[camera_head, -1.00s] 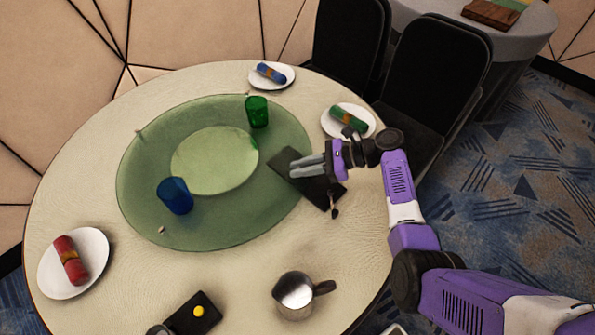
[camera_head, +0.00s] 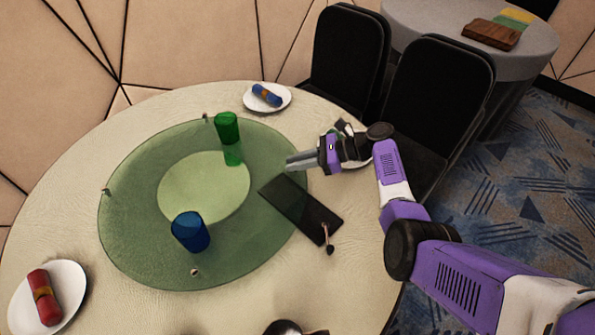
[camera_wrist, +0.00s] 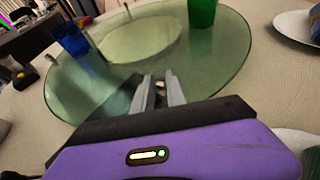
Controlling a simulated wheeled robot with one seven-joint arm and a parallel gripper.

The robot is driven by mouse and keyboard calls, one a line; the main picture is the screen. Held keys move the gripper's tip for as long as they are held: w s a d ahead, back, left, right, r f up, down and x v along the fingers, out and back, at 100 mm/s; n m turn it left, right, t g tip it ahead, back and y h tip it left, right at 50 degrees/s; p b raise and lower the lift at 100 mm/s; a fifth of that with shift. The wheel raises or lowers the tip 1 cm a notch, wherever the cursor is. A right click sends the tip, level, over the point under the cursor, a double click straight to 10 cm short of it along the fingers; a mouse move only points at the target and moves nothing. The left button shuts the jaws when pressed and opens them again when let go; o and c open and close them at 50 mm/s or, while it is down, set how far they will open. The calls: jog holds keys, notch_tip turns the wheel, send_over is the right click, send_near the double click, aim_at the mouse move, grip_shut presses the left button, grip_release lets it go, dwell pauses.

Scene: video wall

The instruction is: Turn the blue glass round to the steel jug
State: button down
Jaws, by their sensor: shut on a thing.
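The blue glass (camera_head: 190,231) stands upright on the front part of the green glass turntable (camera_head: 135,235); it also shows at the upper left of the wrist view (camera_wrist: 70,40). The steel jug (camera_head: 284,328) is cut off by the bottom edge of the head view, on the table in front and to the right of the blue glass, apart from it. My gripper (camera_head: 288,162) is at the turntable's right rim, its fingers (camera_wrist: 158,90) close together in the wrist view. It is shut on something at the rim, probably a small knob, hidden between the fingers.
A green glass (camera_head: 227,127) stands at the turntable's back. Small knobs (camera_head: 195,271) sit on the rim. Plates with rolled napkins (camera_head: 266,96) (camera_head: 43,297) stand around the table. Black chairs (camera_head: 440,85) stand behind.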

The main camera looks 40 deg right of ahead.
jog(key=shift+w+d+b, duration=0.2)
jog(key=shift+w+b, duration=0.05)
jog(key=shift+w, duration=0.2)
jog(key=shift+w+d+b, duration=0.2)
jog(key=shift+w+b, duration=0.05)
jog(key=shift+w, duration=0.2)
jog(key=c, duration=1.4)
grip_release()
jog(key=shift+o, duration=0.2)
jog(key=shift+v, duration=3.9)
